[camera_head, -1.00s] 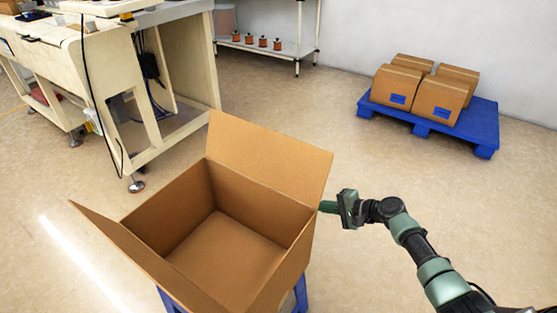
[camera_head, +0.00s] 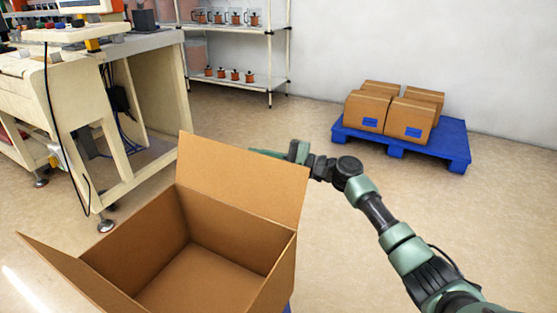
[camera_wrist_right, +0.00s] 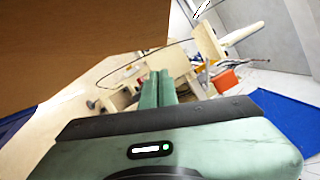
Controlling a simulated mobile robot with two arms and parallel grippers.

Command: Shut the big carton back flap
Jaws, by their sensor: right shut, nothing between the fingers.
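The big open carton (camera_head: 266,250) stands in the lower left of the head view. Its back flap (camera_head: 240,180) stands up, leaning slightly back, and its left flap (camera_head: 72,275) sticks outward. The carton is empty inside. My right gripper (camera_head: 262,153) is shut and empty, behind the back flap near its top right; the flap partly hides the fingertips. In the right wrist view, the shut fingers (camera_wrist_right: 158,90) point forward, with a brown cardboard face (camera_wrist_right: 70,50) at the upper left. I cannot tell whether they touch it. My left gripper is not in view.
A cream workbench (camera_head: 150,90) stands behind the carton at the left. A shelf rack (camera_head: 268,60) with small orange-and-black items is at the back wall. A blue pallet (camera_head: 455,145) with several closed cartons (camera_head: 408,118) is at the back right. Floor between is clear.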

